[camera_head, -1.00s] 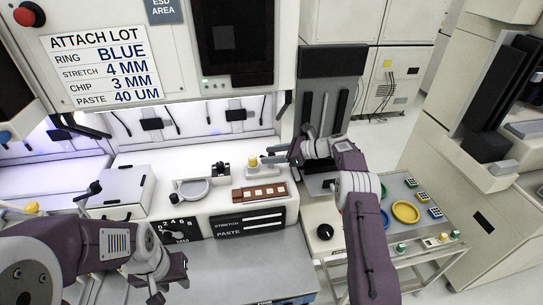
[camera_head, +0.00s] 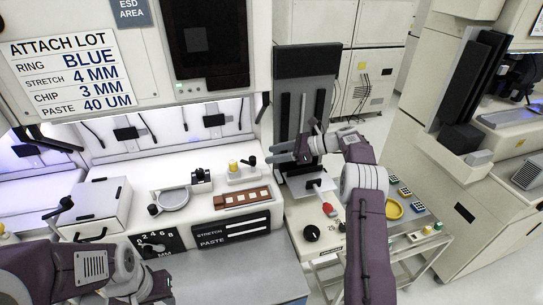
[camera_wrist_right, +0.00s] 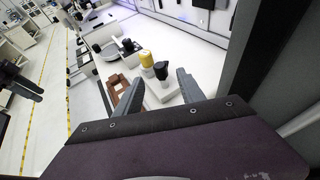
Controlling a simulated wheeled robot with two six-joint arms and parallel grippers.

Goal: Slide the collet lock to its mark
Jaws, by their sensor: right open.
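A white block (camera_head: 242,178) on the machine deck carries a yellow-capped post (camera_head: 233,165) and a black knob (camera_head: 249,160). I cannot tell which part is the collet lock. My right gripper (camera_head: 275,163) is open and empty, just right of the black knob, fingers pointing left. In the right wrist view the yellow post (camera_wrist_right: 147,58) and black knob (camera_wrist_right: 161,71) appear between the spread fingers (camera_wrist_right: 159,78), apart from them. No mark for the lock can be made out. My left gripper (camera_head: 160,290) is low at the left, its fingers unclear.
A brown strip with pale chips (camera_head: 243,198) lies in front of the block. A round dish (camera_head: 173,200) and a white box (camera_head: 97,205) stand to the left. A dark upright panel (camera_head: 305,90) stands behind my right gripper. A cart with a yellow ring (camera_head: 394,211) is at right.

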